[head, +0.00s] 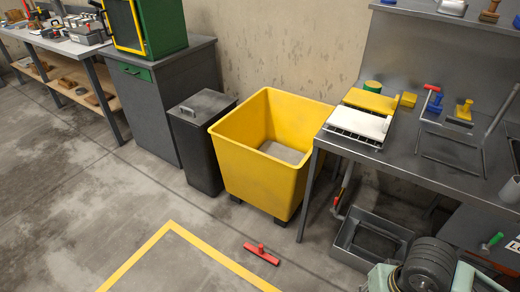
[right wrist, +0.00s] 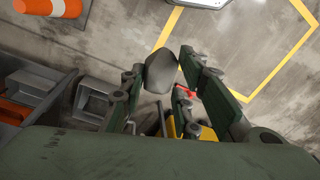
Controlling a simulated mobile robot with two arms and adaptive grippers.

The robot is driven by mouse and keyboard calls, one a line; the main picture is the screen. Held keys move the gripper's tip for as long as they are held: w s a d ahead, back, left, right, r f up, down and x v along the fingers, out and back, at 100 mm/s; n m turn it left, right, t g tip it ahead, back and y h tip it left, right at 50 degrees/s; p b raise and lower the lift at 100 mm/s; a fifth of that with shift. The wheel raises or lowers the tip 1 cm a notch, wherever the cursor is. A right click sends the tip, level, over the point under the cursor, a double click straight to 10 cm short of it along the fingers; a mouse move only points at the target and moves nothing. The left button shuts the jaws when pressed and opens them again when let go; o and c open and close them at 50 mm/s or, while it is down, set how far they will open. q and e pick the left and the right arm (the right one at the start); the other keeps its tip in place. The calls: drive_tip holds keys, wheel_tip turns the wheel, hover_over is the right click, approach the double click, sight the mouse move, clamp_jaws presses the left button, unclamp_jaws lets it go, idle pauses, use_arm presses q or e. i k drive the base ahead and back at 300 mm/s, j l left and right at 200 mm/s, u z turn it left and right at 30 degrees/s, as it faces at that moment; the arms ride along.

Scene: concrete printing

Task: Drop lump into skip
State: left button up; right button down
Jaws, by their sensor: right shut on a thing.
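The yellow skip (head: 258,175) stands on the floor in the middle of the head view. Its top is open and a grey surface shows inside it. In the right wrist view, my right gripper (right wrist: 160,77) is shut on a grey, rounded lump (right wrist: 161,72), held between its fingertips. A bit of yellow shows low between the fingers; I cannot tell whether it is the skip. Neither gripper shows clearly in the head view, and the left is not in sight.
A dark lidded bin (head: 200,150) stands left of the skip. A metal bench (head: 440,165) with tools is on its right. A red-handled tool (head: 261,254) lies on the floor in front. An orange cone (right wrist: 48,7) shows in the right wrist view.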

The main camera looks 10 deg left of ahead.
sight(268, 148)
drive_tip(key=i+j+u, duration=0.2)
drive_tip(key=u, duration=0.2)
drive_tip(key=i+j+u, duration=0.25)
drive_tip(key=u, duration=0.15)
drive_tip(key=i+j+u, duration=0.15)
drive_tip(key=i+u, duration=0.4)
drive_tip(key=u, duration=0.25)
drive_tip(key=i+j, duration=0.1)
drive_tip(key=i, duration=0.3)
drive_tip(key=i+j+u, duration=0.15)
drive_tip(key=i, duration=0.25)
drive_tip(key=i+l+z, duration=0.15)
drive_tip(key=z, duration=0.25)
drive_tip(key=i+z, duration=0.6)
drive_tip(key=z, duration=0.25)
drive_tip(key=i+j+z, duration=0.15)
drive_tip(key=z, duration=0.25)
drive_tip(key=i+z, duration=0.7)
drive_tip(key=i, duration=0.15)
